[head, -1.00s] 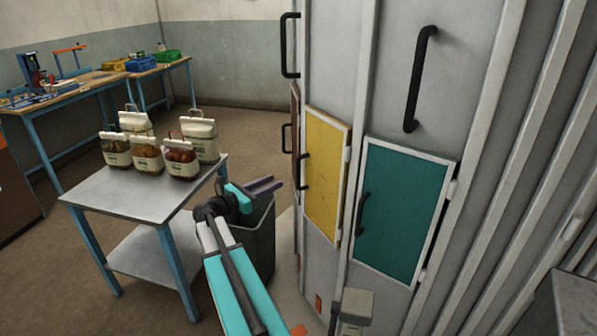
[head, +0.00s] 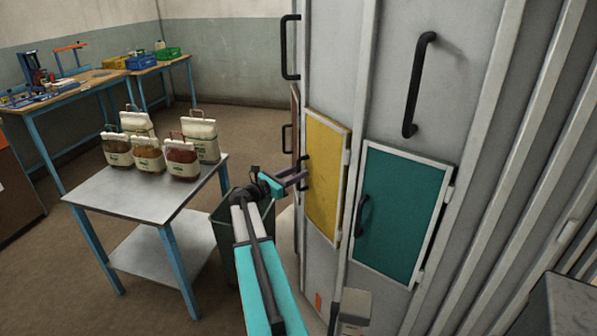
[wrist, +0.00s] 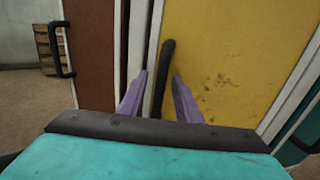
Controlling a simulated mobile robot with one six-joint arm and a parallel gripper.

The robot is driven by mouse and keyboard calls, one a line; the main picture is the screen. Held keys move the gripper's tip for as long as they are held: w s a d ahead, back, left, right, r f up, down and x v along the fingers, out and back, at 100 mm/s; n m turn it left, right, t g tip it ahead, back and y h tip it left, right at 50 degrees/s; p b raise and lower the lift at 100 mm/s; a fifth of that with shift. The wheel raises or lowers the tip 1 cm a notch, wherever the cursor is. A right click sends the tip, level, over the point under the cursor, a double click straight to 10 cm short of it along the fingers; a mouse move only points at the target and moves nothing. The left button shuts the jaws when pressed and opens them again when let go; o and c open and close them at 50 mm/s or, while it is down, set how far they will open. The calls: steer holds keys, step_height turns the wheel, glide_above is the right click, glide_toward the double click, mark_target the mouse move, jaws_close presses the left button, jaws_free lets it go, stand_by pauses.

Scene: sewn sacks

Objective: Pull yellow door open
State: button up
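The yellow door (head: 327,178) is a small panel in a white frame on the grey cabinet, and it looks shut. Its black upright handle is on the left edge; in the wrist view the handle (wrist: 165,75) stands between my two purple fingertips. My gripper (head: 300,178) is at the handle in the head view, where the fingers partly cover it. In the wrist view my gripper (wrist: 161,80) is open, with one finger on each side of the handle and a gap to the right finger. Whether the left finger touches the handle I cannot tell.
A teal door (head: 402,213) with a black handle is right of the yellow one. A brown door (wrist: 97,60) is to the left. A grey bin (head: 235,245) stands below my arm. A metal table (head: 135,195) with several sacks is further left.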

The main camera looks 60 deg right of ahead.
steer(key=shift+s+d, duration=0.15)
steer(key=shift+d, duration=0.2)
jaws_close()
steer(key=shift+a, duration=0.1)
